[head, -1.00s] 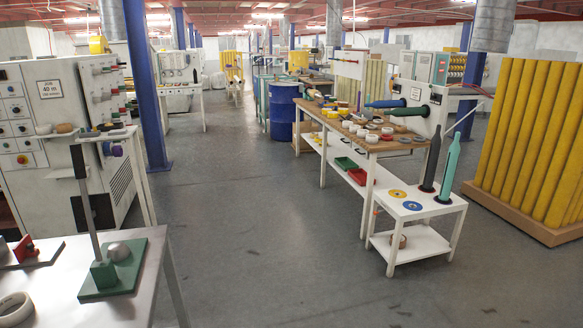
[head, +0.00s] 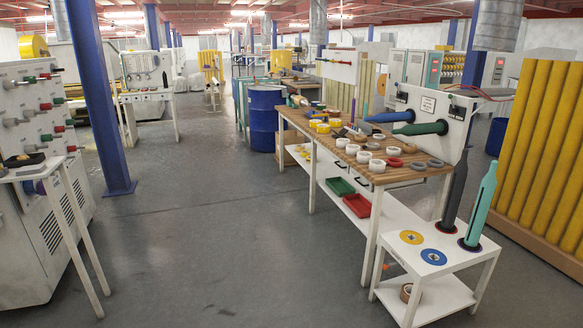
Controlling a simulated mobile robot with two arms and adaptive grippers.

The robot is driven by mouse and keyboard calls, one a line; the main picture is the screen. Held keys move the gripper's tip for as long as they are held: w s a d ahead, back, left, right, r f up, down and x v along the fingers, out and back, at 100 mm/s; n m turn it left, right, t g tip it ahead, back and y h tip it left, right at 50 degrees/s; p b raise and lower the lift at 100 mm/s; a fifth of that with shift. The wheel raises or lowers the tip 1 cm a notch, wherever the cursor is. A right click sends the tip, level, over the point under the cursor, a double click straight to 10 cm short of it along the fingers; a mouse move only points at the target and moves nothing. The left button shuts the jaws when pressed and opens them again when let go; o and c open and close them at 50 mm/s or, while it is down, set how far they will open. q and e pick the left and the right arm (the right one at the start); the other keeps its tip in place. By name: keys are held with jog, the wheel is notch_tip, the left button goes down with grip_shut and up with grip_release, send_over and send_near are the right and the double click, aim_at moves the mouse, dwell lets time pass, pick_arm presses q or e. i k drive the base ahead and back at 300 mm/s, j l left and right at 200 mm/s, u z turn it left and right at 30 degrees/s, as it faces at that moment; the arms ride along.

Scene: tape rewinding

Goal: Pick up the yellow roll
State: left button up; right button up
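Small yellow rolls (head: 322,128) lie on the wooden top of the workbench (head: 408,174) in the head view, towards its far left part, among white and other coloured rolls. They are small at this distance, and I cannot tell exactly how many there are. A flat yellow disc (head: 411,237) lies on the low white table at the front right. A large yellow roll (head: 33,47) shows far back at the upper left. Neither of my grippers is in view.
The low white table (head: 452,272) carries a dark and a teal upright cone. White machines stand at the left, near a blue post (head: 97,100). A blue drum (head: 267,120) stands behind the bench. The grey floor (head: 225,235) in the middle is clear.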

aim_at(319, 129)
jog(key=i, duration=3.55)
